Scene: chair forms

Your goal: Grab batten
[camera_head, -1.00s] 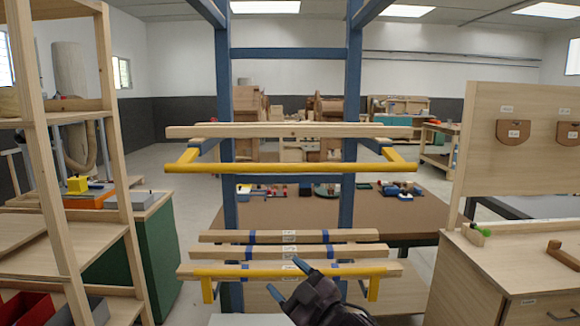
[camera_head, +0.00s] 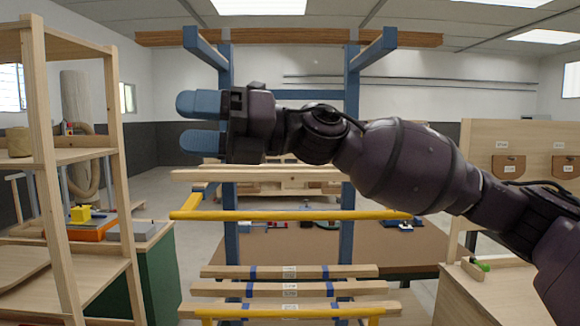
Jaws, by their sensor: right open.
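A blue rack (camera_head: 354,90) stands ahead with pale wooden battens on it. One plain batten (camera_head: 240,175) lies across the middle tier, partly covered by my arm. Three battens lie on the lowest tier: a back one (camera_head: 325,271), a middle one (camera_head: 215,289) and a front one (camera_head: 190,310). They carry blue marks and small white labels. My right gripper (camera_head: 200,122) has two blue fingers spread apart, pointing left. It is empty and appears above the left part of the middle-tier batten. My left gripper is out of view.
A yellow bar (camera_head: 290,215) crosses the front of the middle tier, and another (camera_head: 290,312) the lowest. A brown beam (camera_head: 290,38) spans the rack top. Wooden shelving (camera_head: 48,150) stands left, a wooden cabinet (camera_head: 455,285) right. A brown table (camera_head: 290,250) is behind.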

